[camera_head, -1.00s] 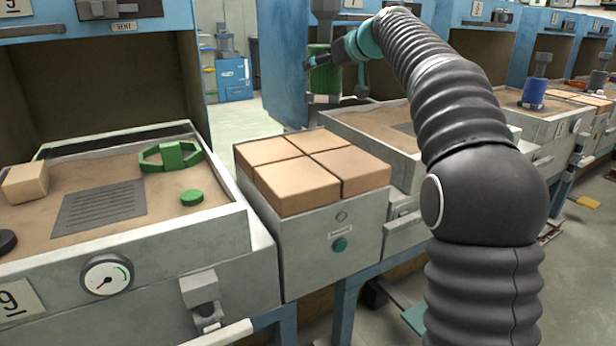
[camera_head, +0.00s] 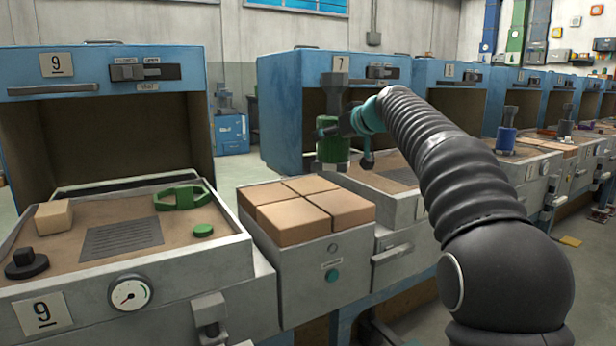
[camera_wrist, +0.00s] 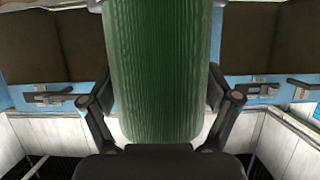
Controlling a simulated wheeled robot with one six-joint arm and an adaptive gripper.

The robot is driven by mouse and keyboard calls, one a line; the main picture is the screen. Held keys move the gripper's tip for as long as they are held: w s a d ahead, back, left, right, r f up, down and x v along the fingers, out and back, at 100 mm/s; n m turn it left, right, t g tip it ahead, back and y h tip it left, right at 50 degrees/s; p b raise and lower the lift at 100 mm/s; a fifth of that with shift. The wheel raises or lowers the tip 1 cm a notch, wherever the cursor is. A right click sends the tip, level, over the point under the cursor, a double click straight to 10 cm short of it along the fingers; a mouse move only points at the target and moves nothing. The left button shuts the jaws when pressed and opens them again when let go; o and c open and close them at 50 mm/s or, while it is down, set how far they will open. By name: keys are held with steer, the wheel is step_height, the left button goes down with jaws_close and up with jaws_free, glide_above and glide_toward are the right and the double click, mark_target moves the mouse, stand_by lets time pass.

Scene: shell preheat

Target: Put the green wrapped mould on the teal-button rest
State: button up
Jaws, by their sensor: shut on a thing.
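The green wrapped mould (camera_head: 333,150) is upright in my gripper (camera_head: 340,146), with a grey stem above it. In the wrist view the ribbed green mould (camera_wrist: 158,70) fills the middle, with a finger of my gripper (camera_wrist: 160,105) on each side. The teal-button rest (camera_head: 350,262) is a grey box topped with tan bricks (camera_head: 305,210), and its teal button is on the front. The bricks are bare. In the head view the mould appears behind and above their far right corner, and I cannot tell its exact depth.
Left of the rest, bay 9's sand tray (camera_head: 110,268) holds a green clamp (camera_head: 182,197), a green disc (camera_head: 203,230), a tan block (camera_head: 54,217) and a black weight (camera_head: 26,263). Bay 7 (camera_head: 300,100) stands behind. A blue mould (camera_head: 506,138) stands farther right.

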mark_target(316, 163)
steer(key=shift+w+a+f+b, duration=0.25)
steer(key=shift+a+f, duration=1)
steer(key=shift+f, duration=0.2)
steer(key=shift+w+a+f+b, duration=0.25)
steer(key=shift+a+f, duration=1)
steer(key=shift+f, duration=0.2)
steer(key=shift+w+a+f+b, duration=0.25)
steer(key=shift+a+f, duration=1)
steer(key=shift+f, duration=0.2)
steer(key=shift+f, duration=0.15)
steer(key=o, duration=1.4)
steer(key=shift+c, duration=0.2)
steer(key=b+v, duration=0.1)
steer(key=v, duration=1)
steer(key=shift+s+d, duration=0.1)
steer(key=shift+d, duration=0.05)
steer(key=shift+s+d+r, duration=0.2)
steer(key=shift+s, duration=0.05)
